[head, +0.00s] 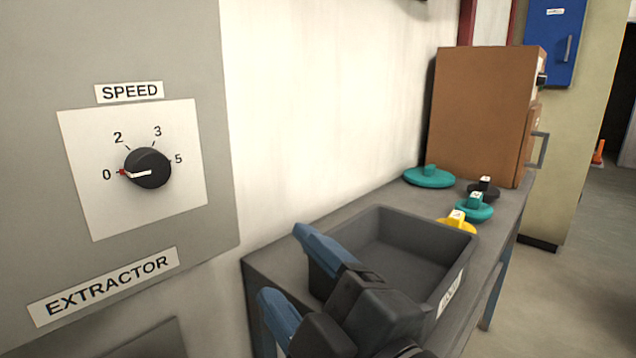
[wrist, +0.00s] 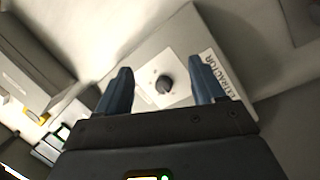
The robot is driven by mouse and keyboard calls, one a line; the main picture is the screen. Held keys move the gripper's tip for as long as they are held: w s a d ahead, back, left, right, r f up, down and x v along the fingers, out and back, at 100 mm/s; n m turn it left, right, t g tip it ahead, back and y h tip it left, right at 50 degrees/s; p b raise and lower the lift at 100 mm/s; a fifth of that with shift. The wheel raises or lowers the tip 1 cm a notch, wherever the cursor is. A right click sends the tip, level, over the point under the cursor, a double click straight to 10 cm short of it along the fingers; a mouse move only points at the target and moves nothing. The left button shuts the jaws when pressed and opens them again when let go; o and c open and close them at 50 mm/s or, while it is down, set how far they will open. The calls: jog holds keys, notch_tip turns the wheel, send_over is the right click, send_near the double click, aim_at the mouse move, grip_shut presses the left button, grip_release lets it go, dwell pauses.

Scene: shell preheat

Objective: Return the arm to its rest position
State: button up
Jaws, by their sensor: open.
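My gripper (head: 290,272) is at the lower middle of the head view, in front of the grey bin and below and to the right of the extractor panel. Its two blue fingers are apart with nothing between them. In the wrist view my gripper (wrist: 160,88) is also open and empty. The black speed knob (wrist: 166,87) shows beyond and between the fingers, apart from them. In the head view the speed knob (head: 148,168) has its white pointer line toward the 0 mark.
A grey bin (head: 390,212) stands on the bench (head: 268,258), with teal (head: 430,177), yellow (head: 457,222) and black (head: 484,188) lidded pieces beyond it. A brown oven-like box (head: 480,110) stands at the bench's far end. Open floor (head: 570,290) lies to the right.

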jog(key=s+d+f+m+t+h+p, duration=0.1)
jog(key=s+d+f+m+h+p, duration=0.3)
jog(key=s+d+f+m+h, duration=0.55)
jog(key=s+d+f+m+g+p, duration=0.1)
jog(key=s+d+m+p, duration=0.1)
jog(key=s+d+m, duration=0.2)
jog(key=s+d+f+m+g+h+p, duration=0.1)
jog(key=s+d+m, duration=0.4)
jog(key=s+d, duration=0.5)
jog(key=s+f, duration=0.1)
jog(key=s, duration=0.6)
jog(key=shift+s+p, duration=0.25)
jog(key=shift+p, duration=0.15)
jog(key=shift+f+m+h, duration=0.15)
jog(key=shift+m+h, duration=0.1)
